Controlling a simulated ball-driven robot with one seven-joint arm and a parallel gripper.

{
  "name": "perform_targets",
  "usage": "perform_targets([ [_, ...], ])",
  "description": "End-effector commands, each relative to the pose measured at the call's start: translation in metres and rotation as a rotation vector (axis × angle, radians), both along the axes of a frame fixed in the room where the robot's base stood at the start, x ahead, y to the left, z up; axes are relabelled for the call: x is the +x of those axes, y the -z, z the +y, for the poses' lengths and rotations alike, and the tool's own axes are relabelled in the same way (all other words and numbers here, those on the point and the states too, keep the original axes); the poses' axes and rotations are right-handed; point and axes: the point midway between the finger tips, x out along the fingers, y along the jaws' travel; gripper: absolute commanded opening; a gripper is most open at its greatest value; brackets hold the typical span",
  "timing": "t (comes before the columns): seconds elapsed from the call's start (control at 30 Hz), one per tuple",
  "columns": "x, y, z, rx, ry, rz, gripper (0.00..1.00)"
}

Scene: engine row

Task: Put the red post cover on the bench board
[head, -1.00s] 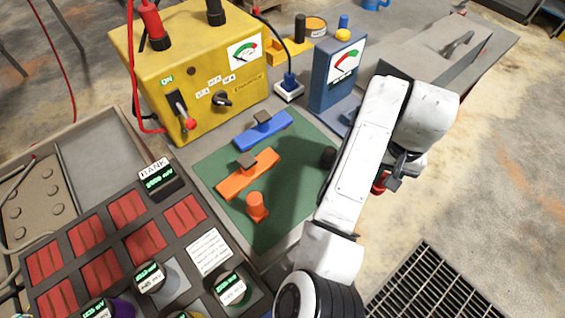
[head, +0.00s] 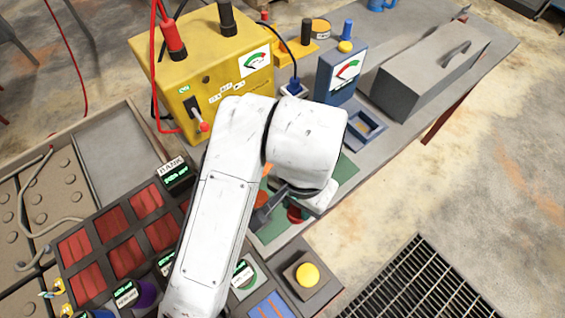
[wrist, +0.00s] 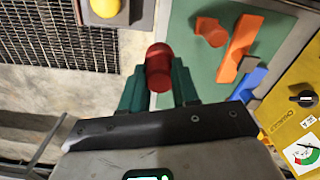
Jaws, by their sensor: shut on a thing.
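My gripper (wrist: 158,78) is shut on the red post cover (wrist: 158,66), which sits between its green fingers in the wrist view. In the head view the gripper (head: 282,206) hangs over the near part of the green bench board (head: 345,171), with the red cover (head: 296,215) partly showing below it. In the wrist view the cover overlaps the side edge of the board (wrist: 205,66). I cannot tell its exact height. My arm hides much of the board in the head view.
An orange bar (wrist: 238,46), an orange peg (wrist: 211,31) and a blue bar (wrist: 248,84) lie on the board. A yellow button box (head: 307,274) stands near it. The yellow charger (head: 225,70), blue meter (head: 340,75) and grey toolbox (head: 425,75) stand behind.

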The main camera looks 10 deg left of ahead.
Motion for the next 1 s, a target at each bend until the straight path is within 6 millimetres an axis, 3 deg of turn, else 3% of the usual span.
perform_targets([
  [0.17,0.002,0.004,0.002,-0.003,0.003,-0.001,0.0],
  [0.6,0.082,0.043,0.003,-0.003,0.003,0.0,0.0],
  [0.73,0.101,0.068,0.003,-0.004,0.003,0.0,0.0],
  [1.0,0.126,0.091,0.007,0.001,0.0,0.002,0.0],
])
